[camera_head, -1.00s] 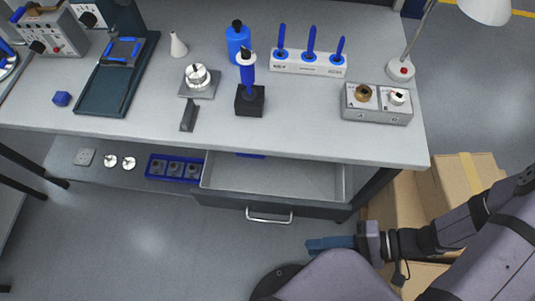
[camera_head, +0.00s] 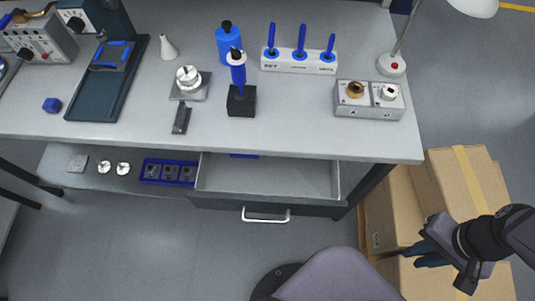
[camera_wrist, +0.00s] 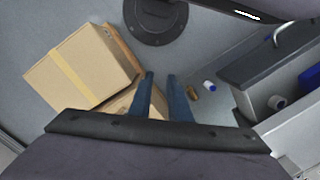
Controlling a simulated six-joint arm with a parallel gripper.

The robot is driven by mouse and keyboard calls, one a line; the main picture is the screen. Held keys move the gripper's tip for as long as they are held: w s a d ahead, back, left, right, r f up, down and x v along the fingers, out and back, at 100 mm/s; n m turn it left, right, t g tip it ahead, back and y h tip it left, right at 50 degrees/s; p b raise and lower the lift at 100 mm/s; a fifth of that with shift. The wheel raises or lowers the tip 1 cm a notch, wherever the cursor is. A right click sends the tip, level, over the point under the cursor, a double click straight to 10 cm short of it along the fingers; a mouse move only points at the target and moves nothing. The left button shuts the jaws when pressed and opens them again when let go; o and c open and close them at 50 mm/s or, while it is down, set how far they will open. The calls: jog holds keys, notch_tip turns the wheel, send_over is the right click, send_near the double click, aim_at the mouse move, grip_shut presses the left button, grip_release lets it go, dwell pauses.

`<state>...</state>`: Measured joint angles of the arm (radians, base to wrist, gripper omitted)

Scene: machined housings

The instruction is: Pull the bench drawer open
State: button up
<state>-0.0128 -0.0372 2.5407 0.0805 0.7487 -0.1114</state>
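In the wrist view, a curved handle (camera_wrist: 293,32) shows at the upper right. My gripper (camera_head: 425,256) is right of the drawer, over the cardboard boxes, clear of the handle. In the wrist view, the two blue fingers of my gripper (camera_wrist: 163,100) are apart with nothing between them.
Cardboard boxes (camera_head: 462,185) stand on the floor right of the bench. The bench top (camera_head: 290,130) carries a grey block with two round parts (camera_head: 368,100), a tool rack (camera_head: 298,62) and a blue bottle (camera_head: 229,44). A lower shelf (camera_head: 120,185) holds a blue tray.

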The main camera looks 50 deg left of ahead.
jog(key=w+d+r+t, duration=0.1)
jog(key=w+d+r, duration=0.1)
jog(key=g+y, duration=0.8)
jog(key=y, duration=0.5)
send_near(263, 220)
jog(key=s+a, duration=0.1)
jog(key=s, duration=0.1)
jog(key=shift+a+f+m+t, duration=0.4)
jog(key=shift+a+m+t, duration=0.15)
jog(key=shift+m, duration=0.45)
jog(key=shift+p+x, duration=0.65)
jog(key=shift+x, duration=2.9)
